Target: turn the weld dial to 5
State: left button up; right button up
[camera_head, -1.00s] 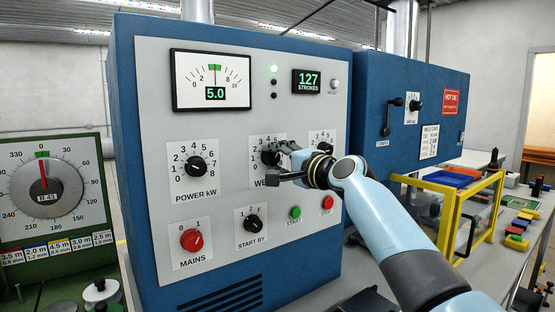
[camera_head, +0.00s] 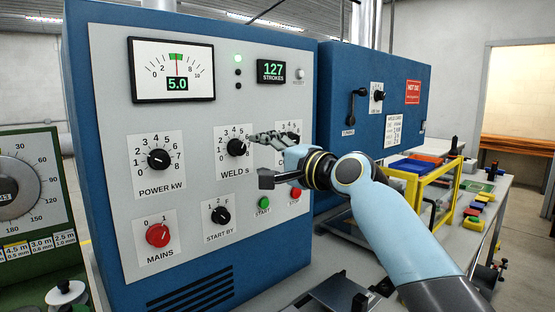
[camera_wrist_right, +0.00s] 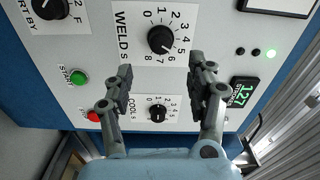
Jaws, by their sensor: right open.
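The weld dial (camera_head: 236,148) is a black round knob on a white scale plate, on the grey front panel of a blue cabinet. It also shows in the right wrist view (camera_wrist_right: 161,40), where its white mark points to the lower right, around 5 to 6; I cannot read it exactly. My right gripper (camera_head: 262,160) is open and empty, just right of the dial in the head view. In the wrist view its fingertips (camera_wrist_right: 160,67) are spread, the knob showing beyond the gap between them. No contact with the knob shows. My left gripper is not in view.
The power dial (camera_head: 158,159), red mains knob (camera_head: 158,235), start-by knob (camera_head: 221,215), green start button (camera_head: 263,203) and red stop button (camera_head: 295,194) surround the dial. The cool dial (camera_wrist_right: 157,113) lies between my fingers in the wrist view. A yellow frame (camera_head: 438,190) stands right.

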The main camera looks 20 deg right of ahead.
jog(key=v, duration=0.4)
jog(key=shift+s, duration=0.2)
